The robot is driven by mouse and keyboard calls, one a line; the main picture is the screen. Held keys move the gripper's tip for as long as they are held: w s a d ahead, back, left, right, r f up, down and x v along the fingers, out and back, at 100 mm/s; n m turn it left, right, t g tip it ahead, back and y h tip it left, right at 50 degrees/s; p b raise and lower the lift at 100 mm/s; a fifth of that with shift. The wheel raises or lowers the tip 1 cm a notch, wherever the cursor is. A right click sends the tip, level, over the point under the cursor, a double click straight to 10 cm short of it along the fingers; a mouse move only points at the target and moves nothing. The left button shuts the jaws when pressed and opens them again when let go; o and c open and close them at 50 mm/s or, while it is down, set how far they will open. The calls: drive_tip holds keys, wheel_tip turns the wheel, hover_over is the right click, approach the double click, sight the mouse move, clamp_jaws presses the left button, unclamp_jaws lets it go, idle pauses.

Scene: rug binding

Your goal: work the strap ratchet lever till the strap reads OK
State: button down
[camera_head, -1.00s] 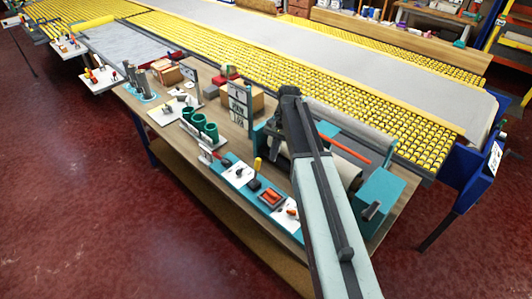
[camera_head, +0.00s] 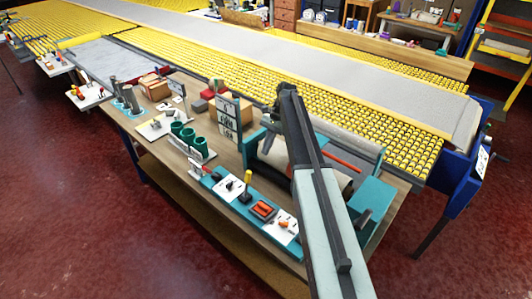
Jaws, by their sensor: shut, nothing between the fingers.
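My arm reaches up from the bottom right over the bench, and my gripper (camera_head: 277,103) is its small dark end, shut and empty. It is in front of or above the teal roll stand (camera_head: 370,208), which holds a pale roll and a red bar (camera_head: 343,160). I cannot pick out the strap, its ratchet lever or an OK reading for sure. A teal strip (camera_head: 222,190) along the bench's front edge carries small fittings: a yellow-handled lever (camera_head: 247,178), an orange-red block in a dark frame (camera_head: 263,209) and a white plate with orange parts (camera_head: 284,226). My arm hides part of the roll stand.
The wooden bench (camera_head: 229,160) also carries green cups (camera_head: 187,137), a black-and-white card stand (camera_head: 228,118) and cardboard boxes (camera_head: 184,85). A long yellow roller table (camera_head: 260,75) runs behind. Open red floor (camera_head: 80,200) lies at the front left.

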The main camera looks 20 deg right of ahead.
sight(248, 177)
drive_tip(key=s+a+f+b, duration=0.4)
drive_tip(key=a+f, duration=0.1)
drive_tip(key=a, duration=0.1)
drive_tip(key=shift+a+f, duration=0.15)
drive_tip(key=shift+f, duration=0.25)
